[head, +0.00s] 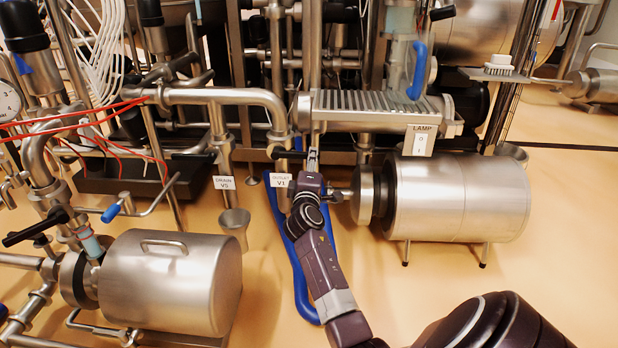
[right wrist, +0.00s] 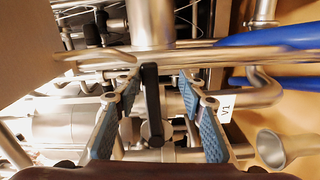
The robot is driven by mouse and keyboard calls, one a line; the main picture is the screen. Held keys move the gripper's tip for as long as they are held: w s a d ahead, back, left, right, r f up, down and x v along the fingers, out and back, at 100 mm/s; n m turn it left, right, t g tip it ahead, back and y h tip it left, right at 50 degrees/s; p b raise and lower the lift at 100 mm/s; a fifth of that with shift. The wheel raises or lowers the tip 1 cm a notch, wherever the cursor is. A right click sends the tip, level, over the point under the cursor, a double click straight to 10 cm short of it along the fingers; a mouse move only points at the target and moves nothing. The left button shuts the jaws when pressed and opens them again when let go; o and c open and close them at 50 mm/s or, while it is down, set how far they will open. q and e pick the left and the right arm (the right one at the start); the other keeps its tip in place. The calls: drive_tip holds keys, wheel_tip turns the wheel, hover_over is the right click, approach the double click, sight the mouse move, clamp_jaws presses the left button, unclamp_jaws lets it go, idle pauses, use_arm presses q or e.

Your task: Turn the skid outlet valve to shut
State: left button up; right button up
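The outlet valve's black lever handle (head: 290,154) is at the middle of the head view, just above a white label reading OUTLET V1 (head: 281,180). In the right wrist view the black handle (right wrist: 151,100) stands between my fingers, with gaps on both sides. My right gripper (head: 312,158) is at the valve, to the right of the handle in the head view. In the right wrist view the right gripper (right wrist: 160,88) is open, its blue-padded fingers spread around the handle without visible contact. The arm hides part of the pipe below. My left gripper is not in view.
A DRAIN V5 label (head: 224,183) and a steel funnel (head: 234,224) are left of the valve. A blue hose (head: 302,300) runs on the floor beside my arm. A steel motor (head: 460,198) stands right, with a LAMP switch (head: 420,142) above. Pipes crowd the back.

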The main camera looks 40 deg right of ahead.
drive_tip(key=v, duration=1)
idle(0.4)
